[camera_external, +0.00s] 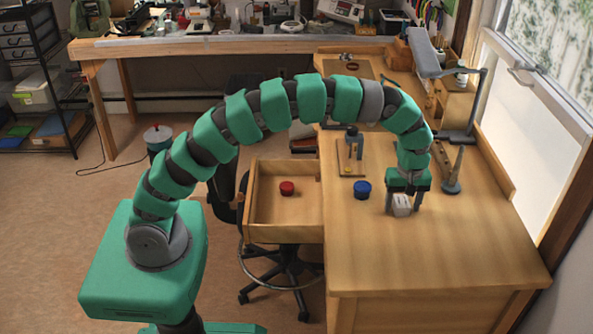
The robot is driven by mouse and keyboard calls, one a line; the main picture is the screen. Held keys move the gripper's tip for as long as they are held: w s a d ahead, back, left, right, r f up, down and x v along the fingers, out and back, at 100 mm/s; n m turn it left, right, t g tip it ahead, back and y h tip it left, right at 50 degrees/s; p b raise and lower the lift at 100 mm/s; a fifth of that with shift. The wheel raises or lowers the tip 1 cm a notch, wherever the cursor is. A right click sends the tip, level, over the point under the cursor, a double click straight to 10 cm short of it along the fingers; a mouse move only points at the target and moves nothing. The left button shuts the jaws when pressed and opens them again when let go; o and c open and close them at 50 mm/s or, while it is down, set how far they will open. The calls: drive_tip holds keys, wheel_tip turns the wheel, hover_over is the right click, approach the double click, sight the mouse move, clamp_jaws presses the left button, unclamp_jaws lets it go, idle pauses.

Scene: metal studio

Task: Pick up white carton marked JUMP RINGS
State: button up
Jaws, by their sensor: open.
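A small white carton (402,206) sits on the wooden desk top, right under my gripper. Its marking is too small to read. My gripper (404,203) points down at the end of the green arm, with its dark fingers on either side of the carton. The jaws are open. I cannot tell whether a finger touches the carton. The gripper hides the carton's upper part.
A blue round container (362,190) stands left of the carton. A grey cone-shaped stand (453,176) is to the right. A small press-like tool (352,150) stands behind. The open drawer (262,215) holds a red container (287,188). The desk's front (430,260) is clear.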

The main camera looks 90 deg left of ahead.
drive_tip(key=shift+f, duration=0.15)
drive_tip(key=shift+c, duration=0.3)
drive_tip(key=c, duration=1)
